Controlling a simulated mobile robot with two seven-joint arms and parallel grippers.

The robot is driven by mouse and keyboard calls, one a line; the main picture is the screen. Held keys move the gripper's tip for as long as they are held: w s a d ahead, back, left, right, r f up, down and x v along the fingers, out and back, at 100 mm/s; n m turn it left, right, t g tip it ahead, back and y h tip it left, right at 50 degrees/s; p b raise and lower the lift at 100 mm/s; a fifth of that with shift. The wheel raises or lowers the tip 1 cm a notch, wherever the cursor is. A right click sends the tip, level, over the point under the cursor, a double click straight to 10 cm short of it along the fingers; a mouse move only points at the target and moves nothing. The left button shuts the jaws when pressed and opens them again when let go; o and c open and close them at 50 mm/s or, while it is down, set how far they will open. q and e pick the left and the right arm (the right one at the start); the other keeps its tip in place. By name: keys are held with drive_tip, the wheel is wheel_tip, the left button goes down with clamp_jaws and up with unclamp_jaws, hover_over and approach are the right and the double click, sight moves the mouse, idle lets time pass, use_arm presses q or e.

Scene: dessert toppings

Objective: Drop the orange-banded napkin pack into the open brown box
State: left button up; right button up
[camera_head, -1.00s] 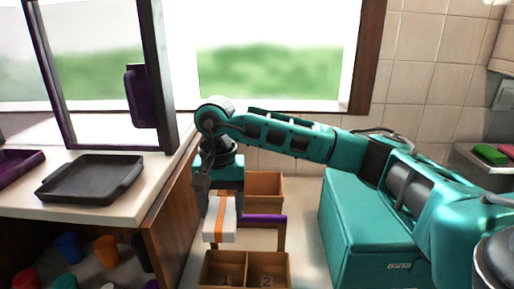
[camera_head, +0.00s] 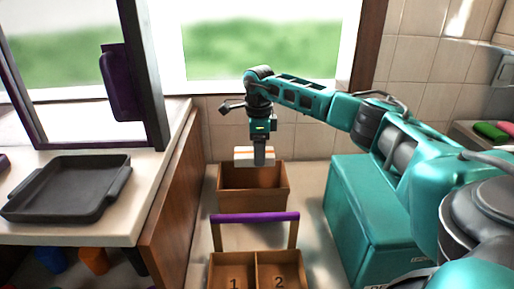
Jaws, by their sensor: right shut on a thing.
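The napkin pack (camera_head: 243,157) is white with an orange band and is held in my right gripper (camera_head: 262,160). The gripper is shut on it, and a dark finger covers part of the pack. Both are above the open brown box (camera_head: 254,205), at the back of the floor area, with the pack over its opening near the far rim. The box's dark inside shows below the pack. My left gripper is not in view.
A divided wooden carrier with a purple handle (camera_head: 255,217) and compartments marked 1 and 2 stands in front of the box. A teal chest (camera_head: 376,215) is at the right. A counter with a black tray (camera_head: 68,187) is at the left.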

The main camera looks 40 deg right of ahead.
drive_tip(key=shift+f+b, duration=1.55)
drive_tip(key=shift+f, duration=0.4)
drive_tip(key=o, duration=1.1)
wheel_tip(320, 180, up, 13)
drive_tip(key=p, duration=0.1)
